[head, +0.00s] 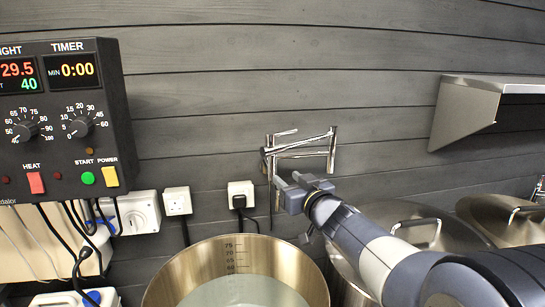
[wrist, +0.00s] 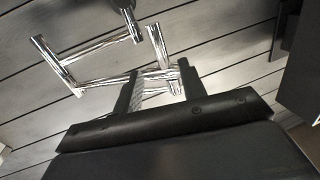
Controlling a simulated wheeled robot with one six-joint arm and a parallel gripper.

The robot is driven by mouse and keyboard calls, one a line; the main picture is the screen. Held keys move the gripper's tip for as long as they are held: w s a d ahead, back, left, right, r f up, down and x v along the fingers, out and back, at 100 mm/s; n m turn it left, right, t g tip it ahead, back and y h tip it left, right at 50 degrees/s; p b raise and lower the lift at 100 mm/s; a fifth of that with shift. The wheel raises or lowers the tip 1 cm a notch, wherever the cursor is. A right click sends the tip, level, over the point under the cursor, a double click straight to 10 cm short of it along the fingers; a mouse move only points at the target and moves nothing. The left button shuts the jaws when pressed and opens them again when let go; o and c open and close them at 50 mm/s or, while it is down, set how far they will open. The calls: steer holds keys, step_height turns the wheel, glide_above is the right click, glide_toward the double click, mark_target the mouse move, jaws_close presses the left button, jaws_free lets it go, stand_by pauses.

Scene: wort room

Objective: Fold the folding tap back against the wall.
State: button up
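The folding tap (head: 302,146) is a chrome, jointed double-bar arm on the dark plank wall. In the head view it reaches right from its wall mount, with an upright joint at its right end. Its chrome tubes also show in the wrist view (wrist: 92,48). My gripper (head: 274,182) is just below the tap near its mount side. In the wrist view its two dark fingers (wrist: 160,76) stand apart, with chrome tubing showing between and beyond them. I cannot tell whether they touch it. The gripper hides part of the tap's lower end.
An open steel kettle (head: 157,296) with liquid stands below left. Lidded pots (head: 420,228) stand at the right, under my arm. A steel shelf (head: 470,110) juts from the wall at right. A control box (head: 65,120) and sockets (head: 178,201) are at left.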

mark_target(274, 167)
steer(key=p+x, duration=0.2)
steer(key=x, duration=0.8)
steer(key=shift+w, duration=0.1)
jaws_close()
stand_by(0.4)
